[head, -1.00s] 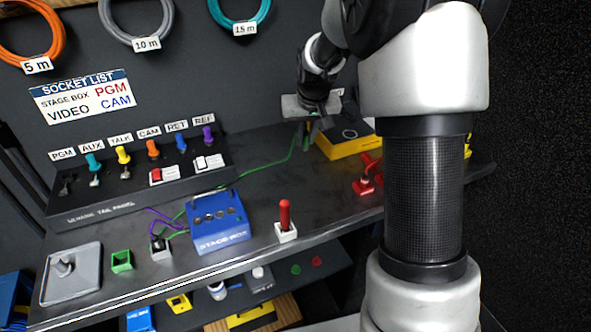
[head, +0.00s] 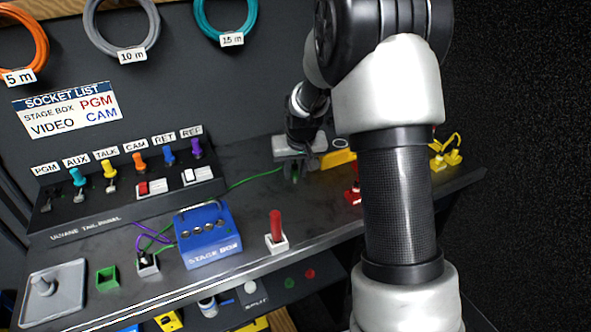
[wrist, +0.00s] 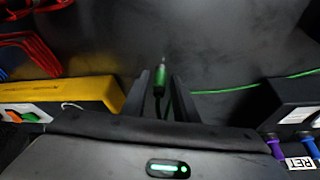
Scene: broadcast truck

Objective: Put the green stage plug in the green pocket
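The green stage plug (wrist: 160,78), with a pale metal tip, lies between the two fingers of my gripper (wrist: 160,92) in the wrist view. A gap shows on each side of the plug, so the fingers look open around it. In the head view my gripper (head: 291,172) is low over the back of the bench, and the plug there is mostly hidden. The green cable (head: 255,179) runs from there toward the blue stage box; it also shows in the wrist view (wrist: 230,90). The green pocket (head: 107,279) is an open square at the bench's front left and looks empty.
The blue stage box (head: 208,240) stands mid-bench. Left of it is a pale pocket (head: 147,264) with a dark plug and purple cable. A red handle in a white base (head: 277,238) stands right. A grey plate (head: 56,292) lies at front left. The switch panel (head: 120,195) is behind.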

